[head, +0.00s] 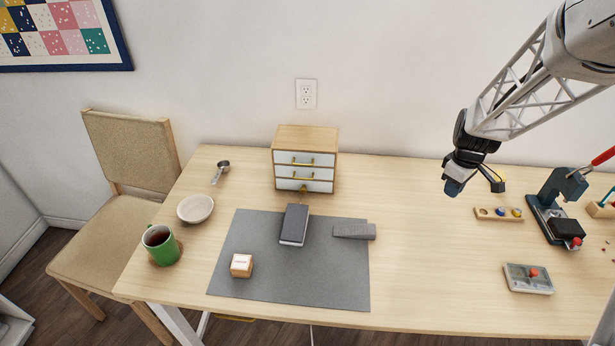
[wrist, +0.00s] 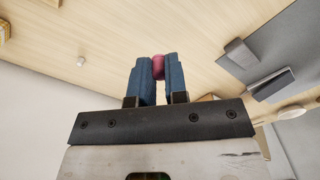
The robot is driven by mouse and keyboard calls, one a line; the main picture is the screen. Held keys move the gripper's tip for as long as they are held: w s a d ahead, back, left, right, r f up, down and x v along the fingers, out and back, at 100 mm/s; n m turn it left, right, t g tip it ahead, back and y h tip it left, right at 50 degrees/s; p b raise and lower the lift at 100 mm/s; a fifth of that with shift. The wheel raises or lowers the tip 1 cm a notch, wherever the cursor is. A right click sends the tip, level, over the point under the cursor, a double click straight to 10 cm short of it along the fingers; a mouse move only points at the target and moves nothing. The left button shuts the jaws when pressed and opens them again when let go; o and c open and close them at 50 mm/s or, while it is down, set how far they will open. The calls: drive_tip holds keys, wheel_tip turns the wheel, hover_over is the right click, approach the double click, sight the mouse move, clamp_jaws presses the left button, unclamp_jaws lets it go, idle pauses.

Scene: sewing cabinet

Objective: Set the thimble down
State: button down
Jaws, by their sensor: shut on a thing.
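My gripper (head: 474,186) is above the right part of the table, in front of the wall. In the wrist view its two blue fingers (wrist: 157,72) are shut on a small pink-red rounded thing, which looks like the thimble (wrist: 158,66). The thimble sits between the fingertips, clear of the tabletop. I cannot make it out in the head view.
Below and right of my gripper is a wooden strip (head: 499,219) holding small coloured things. A dark press (head: 553,215) and a grey tray (head: 520,285) are further right. A small drawer cabinet (head: 305,160) and grey mat (head: 333,285) are left. Table between is clear.

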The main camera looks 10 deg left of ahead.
drive_tip(key=w+a, duration=0.3)
drive_tip(key=a, duration=0.4)
drive_tip(key=w+a, duration=0.3)
drive_tip(key=a, duration=0.4)
drive_tip(key=s+a, duration=0.2)
drive_tip(key=a, duration=3.6)
drive_tip(key=f, duration=1.1)
drive_tip(key=shift+s+a+f, duration=0.15)
drive_tip(key=shift+s+a, duration=0.05)
drive_tip(key=shift+a, duration=0.15)
hover_over(252, 180)
drive_tip(key=shift+s+d+f, duration=0.2)
drive_tip(key=shift+s+f, duration=0.1)
drive_tip(key=shift+f, duration=0.4)
drive_tip(key=shift+w+a, duration=0.2)
drive_tip(key=shift+w, duration=0.15)
drive_tip(key=shift+f, duration=1.8)
